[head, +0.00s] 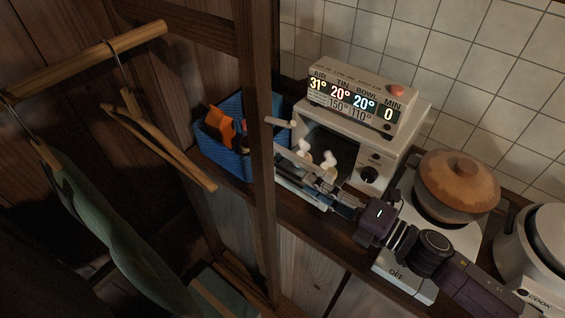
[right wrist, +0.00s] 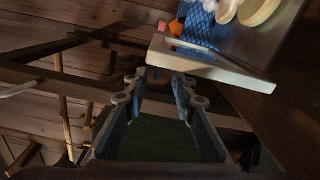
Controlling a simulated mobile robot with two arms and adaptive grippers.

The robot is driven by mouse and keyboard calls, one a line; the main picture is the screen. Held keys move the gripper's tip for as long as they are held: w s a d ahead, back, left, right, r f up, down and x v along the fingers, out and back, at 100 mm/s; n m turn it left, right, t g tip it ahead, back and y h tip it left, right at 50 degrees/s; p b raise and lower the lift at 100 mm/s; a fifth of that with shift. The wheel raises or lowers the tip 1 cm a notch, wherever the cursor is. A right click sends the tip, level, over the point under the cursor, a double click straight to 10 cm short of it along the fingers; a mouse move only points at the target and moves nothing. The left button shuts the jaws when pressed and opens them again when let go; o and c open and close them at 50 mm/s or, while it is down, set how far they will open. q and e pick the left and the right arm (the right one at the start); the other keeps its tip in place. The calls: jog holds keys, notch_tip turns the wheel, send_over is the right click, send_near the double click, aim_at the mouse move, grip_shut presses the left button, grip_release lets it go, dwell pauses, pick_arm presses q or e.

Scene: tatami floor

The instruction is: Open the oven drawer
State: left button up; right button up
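The oven (head: 407,126) is a small white box on the counter, with a dark opening at its front and a dial on its right side. Its drawer (head: 303,191) stands out from the front, with pale rounded items (head: 328,160) above it. In the right wrist view the drawer's white edge (right wrist: 215,69) crosses just beyond my fingertips. My right gripper (head: 313,180) is at the drawer front, partly covering it. In the right wrist view its fingers (right wrist: 160,82) are apart with nothing seen between them; contact with the drawer cannot be told. My left gripper is not in view.
A lit display (head: 354,100) sits on the oven. A blue basket (head: 238,150) with orange items stands left, behind a wooden post (head: 262,160). A brown-lidded pot (head: 456,187) is on the right. Hangers and a green garment (head: 115,235) hang at left.

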aim_at(288, 171)
jog(key=a, duration=0.1)
jog(key=w+a+p, duration=0.1)
jog(key=shift+w+a+r, duration=0.15)
jog(key=shift+a+r, duration=0.2)
jog(key=shift+r, duration=0.05)
jog(key=x, duration=0.1)
jog(key=p+x, duration=0.1)
jog(key=x, duration=0.1)
jog(key=shift+w+a+f, duration=0.2)
jog(key=shift+w+a, duration=0.25)
jog(key=shift+a, duration=0.1)
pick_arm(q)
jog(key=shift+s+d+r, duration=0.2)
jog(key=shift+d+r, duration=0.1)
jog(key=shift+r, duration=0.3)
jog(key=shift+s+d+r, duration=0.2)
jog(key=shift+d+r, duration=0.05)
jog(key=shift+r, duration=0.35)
pick_arm(e)
jog(key=shift+f, duration=0.1)
grip_shut()
